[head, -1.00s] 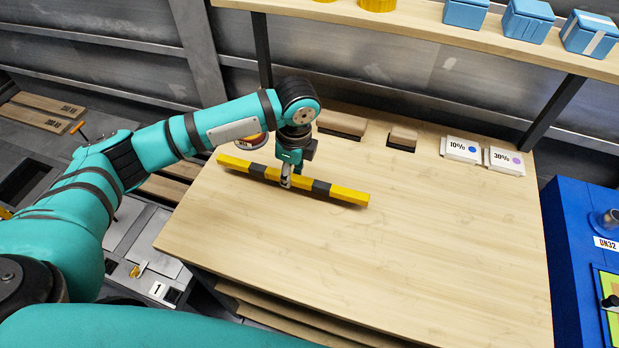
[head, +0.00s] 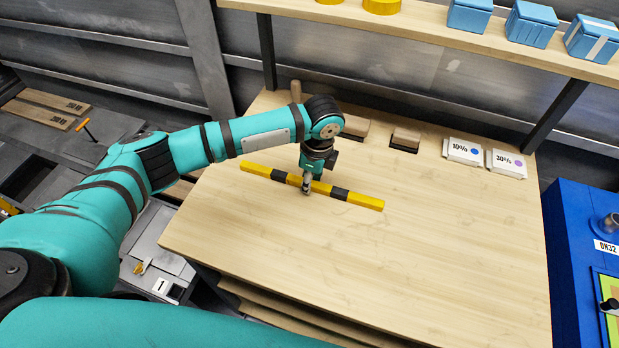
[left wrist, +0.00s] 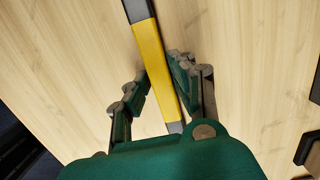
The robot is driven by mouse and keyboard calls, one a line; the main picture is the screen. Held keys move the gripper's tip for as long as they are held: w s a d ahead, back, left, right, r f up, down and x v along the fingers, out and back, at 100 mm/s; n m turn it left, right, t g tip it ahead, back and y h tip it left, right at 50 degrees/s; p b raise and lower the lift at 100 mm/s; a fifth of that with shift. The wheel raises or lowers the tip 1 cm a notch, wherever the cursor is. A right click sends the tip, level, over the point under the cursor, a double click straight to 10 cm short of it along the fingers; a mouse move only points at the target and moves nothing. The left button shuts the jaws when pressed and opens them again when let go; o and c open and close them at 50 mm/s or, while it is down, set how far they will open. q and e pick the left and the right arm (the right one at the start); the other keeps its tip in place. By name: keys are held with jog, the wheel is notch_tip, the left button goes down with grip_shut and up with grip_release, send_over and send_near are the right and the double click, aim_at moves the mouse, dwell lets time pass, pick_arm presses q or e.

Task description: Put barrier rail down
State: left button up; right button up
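The barrier rail (head: 358,199) is a long thin bar with yellow and black bands. In the head view it lies level and slanting over the rear middle of the wooden table (head: 400,270). My left gripper (head: 306,190) points down at the rail's middle and is shut on it. In the left wrist view the rail (left wrist: 152,55) runs between the two fingers of the left gripper (left wrist: 157,75), one close on each side. The rail is at or just above the tabletop; I cannot tell whether it touches. My right gripper is not in view.
Two brown blocks (head: 405,138) and two white boxes (head: 464,151) marked 10% and 30% stand along the table's back. A shelf (head: 420,24) with blue boxes (head: 530,22) and yellow round items hangs above. The table's front and right are clear. A blue unit (head: 570,220) stands right.

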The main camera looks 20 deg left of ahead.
aim_at(315, 184)
pick_arm(q)
jog(key=o, duration=0.4)
jog(key=r, duration=0.4)
jog(key=d+r, duration=0.1)
jog(key=r, duration=0.3)
jog(key=r+b, duration=0.1)
jog(key=r, duration=0.3)
jog(key=shift+d+r, duration=0.1)
jog(key=shift+d, duration=0.15)
